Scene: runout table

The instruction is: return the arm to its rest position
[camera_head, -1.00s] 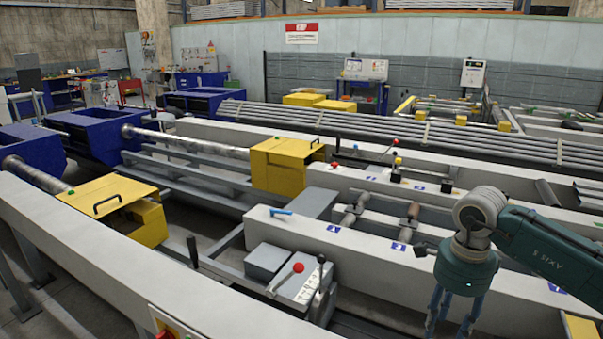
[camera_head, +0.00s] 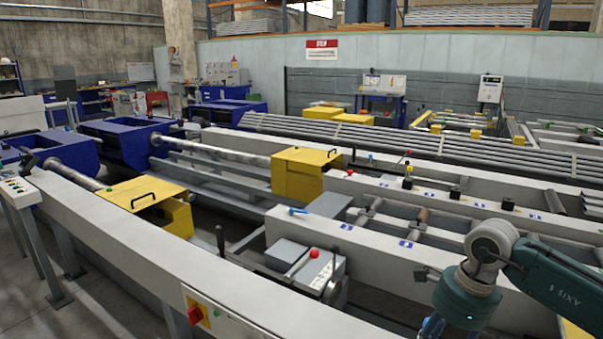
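My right arm (camera_head: 545,275) comes in from the right edge, over the right part of the runout table (camera_head: 130,225). Its wrist points down. The blue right gripper (camera_head: 432,326) hangs below the wrist and is cut off by the bottom edge, so its fingertips are hidden. I cannot tell whether it is open or shut, and I see nothing held in it. My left arm and gripper are not in view.
A lever with a red knob (camera_head: 314,254) and a black-handled lever (camera_head: 221,240) stand left of my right wrist. A red switch (camera_head: 195,314) is at the front. Yellow covers (camera_head: 300,172) and long grey bars (camera_head: 400,142) lie farther back.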

